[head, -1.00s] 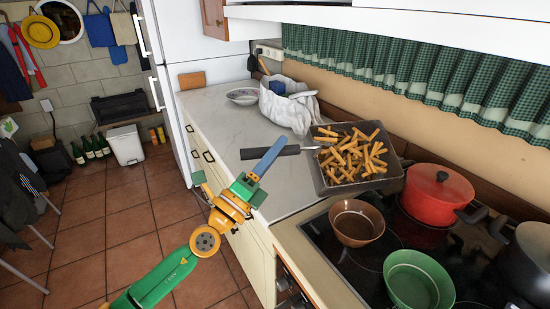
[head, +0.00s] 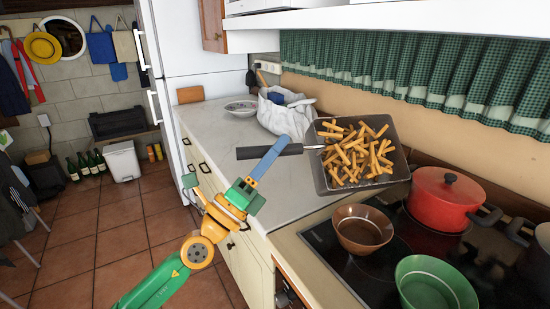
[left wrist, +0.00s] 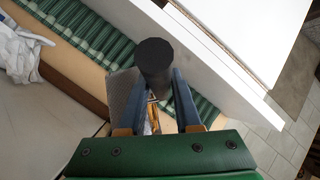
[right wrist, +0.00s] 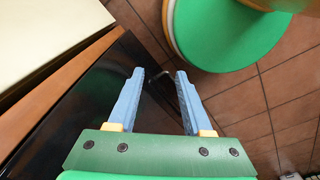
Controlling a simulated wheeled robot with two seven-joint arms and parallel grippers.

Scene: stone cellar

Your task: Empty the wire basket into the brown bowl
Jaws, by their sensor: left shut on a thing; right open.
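The wire basket (head: 398,153) is a grey mesh tray full of fries (head: 352,152), with a dark handle (head: 250,153) pointing left. My left gripper (head: 279,146) is shut on this handle; the handle end (left wrist: 153,57) also shows between its fingers in the left wrist view. The basket looks held above the counter and hob edge, its open top facing up. The brown bowl (head: 363,229) stands on the hob, just below the basket in the head view; it looks empty. My right gripper (right wrist: 160,74) is open and empty in the right wrist view, outside the head view.
A red lidded pot (head: 443,200) stands right of the brown bowl, and a green bowl (head: 436,285) in front. A grey pot (head: 535,250) is at the right edge. A white cloth bag (head: 285,117) and a plate (head: 241,107) lie farther back.

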